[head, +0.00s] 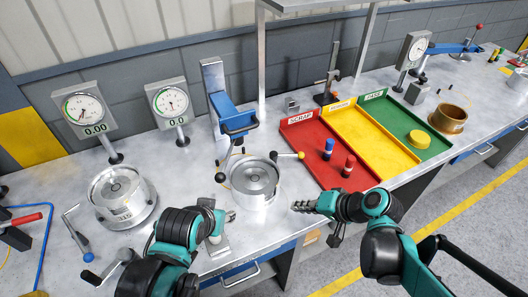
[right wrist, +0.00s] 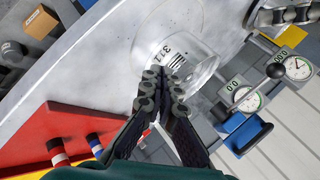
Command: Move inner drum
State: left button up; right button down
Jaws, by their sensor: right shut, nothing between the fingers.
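A silver drum (head: 254,184) with a round hub inside stands at the middle of the bench, below a blue-handled press. Another silver drum (head: 122,197) sits on a round base at the left. I cannot tell which one is the inner drum. My right gripper (head: 303,206) is shut and empty, to the right of the middle drum and apart from it. In the right wrist view the fingertips (right wrist: 165,78) overlap a pale drum (right wrist: 195,50) with a barcode label; contact cannot be judged there. My left gripper (head: 229,215) is near the middle drum's lower left; its fingers are unclear.
A tray with red (head: 303,160), yellow (head: 372,148) and green (head: 412,125) sections lies right of the middle drum. Dial gauges (head: 84,108) and the blue-handled press (head: 230,110) stand behind.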

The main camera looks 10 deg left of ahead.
jog(key=w+a+r+n+g+y+p, duration=0.1)
jog(key=w+a+r+g+y+p, duration=0.15)
jog(key=a+y, duration=0.65)
pick_arm(q)
jog(key=b, duration=0.3)
jog(key=shift+f, duration=0.35)
pick_arm(e)
jog(key=w+a+y, duration=0.1)
jog(key=w+a, duration=0.1)
jog(key=w, duration=0.7)
jog(key=w+a, duration=0.3)
jog(key=w, duration=0.6)
pick_arm(q)
jog(key=shift+f+b, duration=0.25)
jog(key=shift+b, duration=0.15)
jog(key=shift+f+b, duration=0.6)
jog(key=shift+b, duration=0.05)
pick_arm(e)
jog(key=shift+g, duration=0.45)
jog(key=f, duration=0.2)
jog(key=w+f, duration=0.1)
jog(key=f, duration=0.1)
jog(key=shift+w+f, duration=0.15)
jog(key=shift+f, duration=0.25)
pick_arm(q)
jog(key=shift+f, duration=0.25)
pick_arm(e)
jog(key=shift+s+d+f, duration=0.1)
jog(key=shift+s+f, duration=0.05)
jog(key=shift+s, duration=0.45)
